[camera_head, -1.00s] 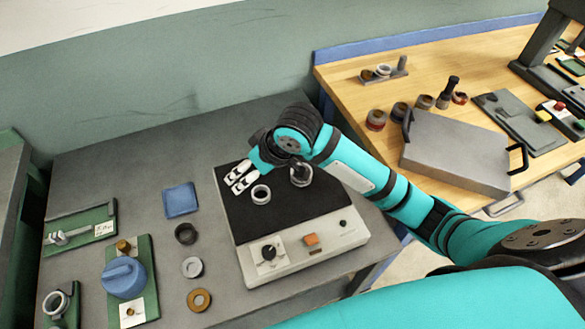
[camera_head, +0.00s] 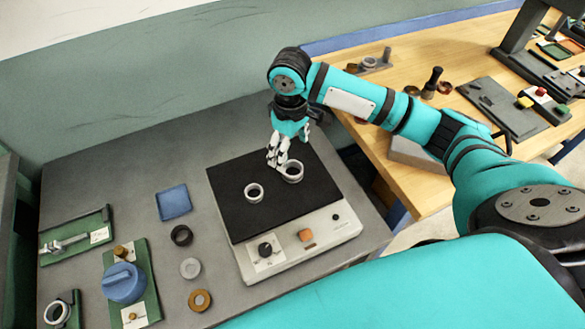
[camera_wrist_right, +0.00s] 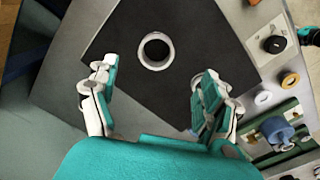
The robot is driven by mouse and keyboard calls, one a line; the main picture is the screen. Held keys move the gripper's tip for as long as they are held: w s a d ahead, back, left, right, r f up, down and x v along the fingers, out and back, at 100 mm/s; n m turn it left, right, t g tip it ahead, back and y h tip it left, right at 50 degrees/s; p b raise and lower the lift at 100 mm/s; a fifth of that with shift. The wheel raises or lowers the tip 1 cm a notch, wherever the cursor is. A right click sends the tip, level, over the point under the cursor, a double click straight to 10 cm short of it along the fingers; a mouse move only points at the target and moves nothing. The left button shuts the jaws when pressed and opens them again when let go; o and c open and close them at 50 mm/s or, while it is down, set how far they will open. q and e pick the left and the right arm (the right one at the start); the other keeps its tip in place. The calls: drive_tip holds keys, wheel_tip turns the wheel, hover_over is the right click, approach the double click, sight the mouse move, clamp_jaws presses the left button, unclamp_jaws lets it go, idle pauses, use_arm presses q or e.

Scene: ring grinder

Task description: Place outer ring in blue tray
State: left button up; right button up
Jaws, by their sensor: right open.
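Two light metal rings lie on the black plate (camera_head: 238,225) of the grey-white device. The larger ring (camera_head: 292,171) is on the right and the smaller ring (camera_head: 253,193) is left of it. The larger one looks like the outer ring. My right gripper (camera_head: 277,163) points down at the left side of the larger ring, open and empty. In the right wrist view a ring (camera_wrist_right: 156,51) lies flat ahead of the parted fingers (camera_wrist_right: 155,95), apart from both. The blue tray (camera_head: 173,202) is flat on the grey table, left of the plate, and looks empty. My left gripper is not in view.
A dark ring (camera_head: 181,235), a grey ring (camera_head: 190,268) and a brown ring (camera_head: 200,300) lie between the device and a green fixture with a blue round part (camera_head: 124,282). The device has an orange button (camera_head: 306,235). A wooden table (camera_head: 430,65) stands at the right.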

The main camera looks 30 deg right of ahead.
sight(292, 174)
wheel_tip(292, 174, down, 3)
drive_tip(key=shift+r, duration=0.1)
drive_tip(key=f, duration=0.1)
drive_tip(key=f+p, duration=0.1)
drive_tip(key=f, duration=0.2)
drive_tip(key=shift+d+p, duration=0.3)
drive_tip(key=shift+w+f, duration=0.1)
drive_tip(key=shift+f, duration=0.5)
drive_tip(key=c, duration=1.5)
drive_tip(key=shift+r, duration=0.1)
drive_tip(key=shift+c, duration=0.2)
